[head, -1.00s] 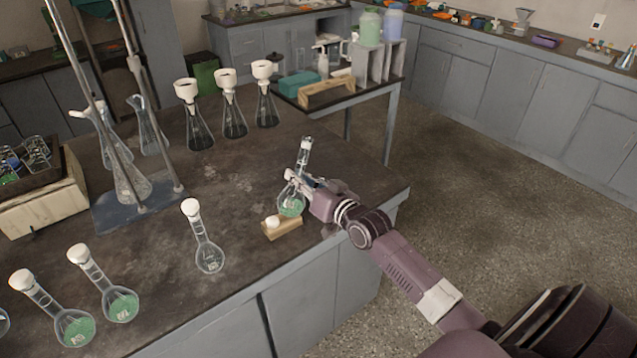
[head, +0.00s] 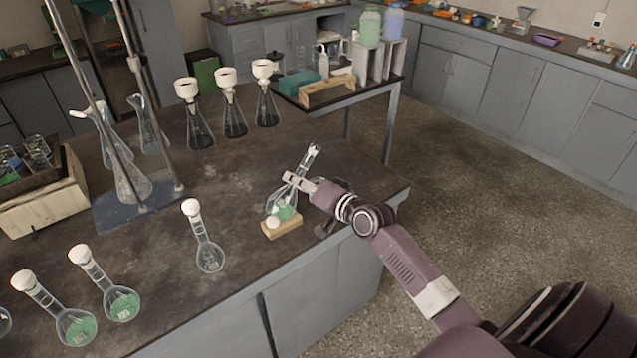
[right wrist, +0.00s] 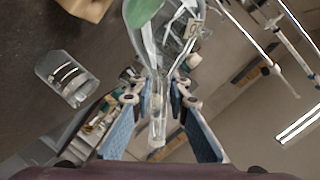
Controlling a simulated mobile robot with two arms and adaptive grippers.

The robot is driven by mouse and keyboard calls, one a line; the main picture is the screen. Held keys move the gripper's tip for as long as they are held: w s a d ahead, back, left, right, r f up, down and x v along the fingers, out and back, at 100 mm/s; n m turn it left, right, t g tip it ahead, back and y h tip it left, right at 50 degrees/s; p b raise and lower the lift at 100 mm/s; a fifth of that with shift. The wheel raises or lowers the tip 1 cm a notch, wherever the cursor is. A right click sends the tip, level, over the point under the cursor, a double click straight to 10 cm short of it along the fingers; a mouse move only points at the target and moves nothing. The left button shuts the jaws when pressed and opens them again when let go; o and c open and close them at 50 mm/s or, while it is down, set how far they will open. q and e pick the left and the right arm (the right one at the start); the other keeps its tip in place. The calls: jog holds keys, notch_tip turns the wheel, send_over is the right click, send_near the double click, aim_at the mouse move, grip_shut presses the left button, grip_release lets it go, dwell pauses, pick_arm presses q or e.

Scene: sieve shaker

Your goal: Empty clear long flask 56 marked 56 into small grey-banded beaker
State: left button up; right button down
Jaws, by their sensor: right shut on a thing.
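My right gripper (head: 298,184) is shut on a clear long-necked flask (head: 283,205) with green liquid in its bulb. The flask is tilted, its neck leaning up to the right and its mouth unstoppered. In the right wrist view, the blue-padded fingers of the gripper (right wrist: 160,100) close around the flask (right wrist: 165,45), whose label is only partly readable. A small clear beaker with dark bands (right wrist: 68,78) stands on the bench, apart from the flask; in the head view I cannot make it out. My left gripper is not in view.
A wooden block (head: 287,228) with a white stopper (head: 273,222) lies below the held flask. An empty stoppered flask (head: 208,255) and green-filled ones (head: 121,303) stand left. Funnel-topped flasks (head: 234,122) stand behind. A metal stand (head: 150,208) is at the left.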

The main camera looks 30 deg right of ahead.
aim_at(293, 192)
jog(key=shift+a+f+m+g+y+b, duration=0.3)
jog(key=shift+a+f+m+y, duration=0.15)
jog(key=shift+f+m, duration=0.35)
dwell(0.5)
jog(key=shift+s+a+f+m, duration=0.1)
jog(key=shift+f+m, duration=0.2)
jog(key=shift+m, duration=0.3)
dwell(0.4)
jog(key=shift+f+m+y, duration=0.4)
jog(key=shift+m+y, duration=0.05)
jog(key=shift+m, duration=0.25)
dwell(0.3)
jog(key=shift+r+m+g+y, duration=0.15)
jog(key=shift+m+g+y, duration=0.35)
jog(key=shift+m, duration=0.9)
dwell(3.1)
jog(key=shift+f+n, duration=0.25)
jog(key=shift+n, duration=0.25)
jog(key=shift+f+n+t+h+b, duration=0.15)
jog(key=shift+n+t+h+b, duration=0.25)
jog(key=shift+n, duration=0.4)
jog(key=shift+r+n+h, duration=0.3)
